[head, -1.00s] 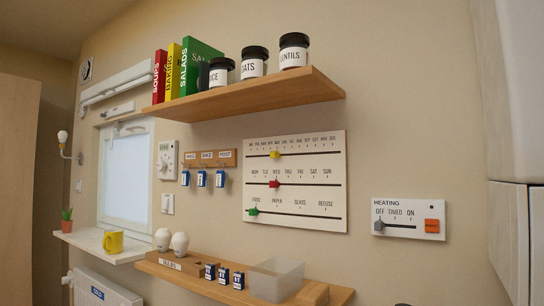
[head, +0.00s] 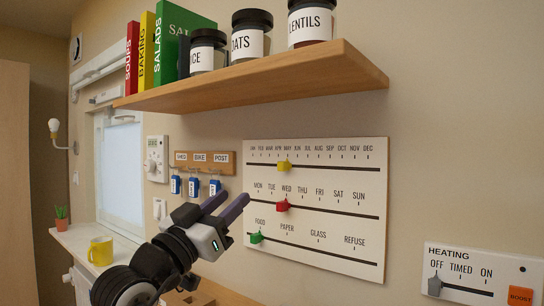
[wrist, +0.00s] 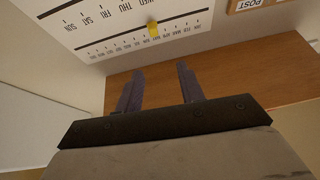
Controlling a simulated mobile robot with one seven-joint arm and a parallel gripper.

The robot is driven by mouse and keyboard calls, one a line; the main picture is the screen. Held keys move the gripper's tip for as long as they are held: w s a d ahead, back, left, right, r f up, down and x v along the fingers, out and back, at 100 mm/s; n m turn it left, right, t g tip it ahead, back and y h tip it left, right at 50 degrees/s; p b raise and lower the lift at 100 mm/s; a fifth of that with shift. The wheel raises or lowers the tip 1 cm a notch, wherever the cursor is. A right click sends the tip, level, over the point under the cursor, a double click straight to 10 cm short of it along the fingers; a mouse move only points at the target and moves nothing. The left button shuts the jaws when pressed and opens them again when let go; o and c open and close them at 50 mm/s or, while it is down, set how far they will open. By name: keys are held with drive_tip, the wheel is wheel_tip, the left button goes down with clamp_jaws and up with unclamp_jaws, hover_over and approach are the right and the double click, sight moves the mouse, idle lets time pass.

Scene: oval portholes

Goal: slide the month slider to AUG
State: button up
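The white slider board (head: 375,200) hangs on the wall in the head view. Its top row carries month names over a dark slot. The yellow month slider (head: 284,166) sits on that slot at about MAY, left of the AUG label (head: 319,156). My gripper (head: 237,196) is open and empty, left of the board and below the month row, apart from the slider. The wrist view shows the board upside down, with the yellow slider (wrist: 153,29) beyond the two spread fingers (wrist: 160,72).
A red slider (head: 282,206) and a green slider (head: 257,238) sit on the lower rows. A wooden shelf (head: 250,85) with books and jars juts out above the board. Key hooks (head: 205,160) hang to the left. A heating panel (head: 470,262) is at lower right.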

sight(280, 167)
drive_tip(key=shift+g, duration=0.5)
drive_tip(key=p+x, duration=0.2)
drive_tip(key=x, duration=0.4)
drive_tip(key=p+x, duration=0.3)
drive_tip(key=x, duration=0.4)
drive_tip(key=shift+w+d+f+p, duration=0.1)
drive_tip(key=shift+w+d+p, duration=0.05)
drive_tip(key=shift+d+p, duration=0.2)
drive_tip(key=shift+w+d, duration=0.5)
drive_tip(key=shift+w, duration=0.1)
clamp_jaws()
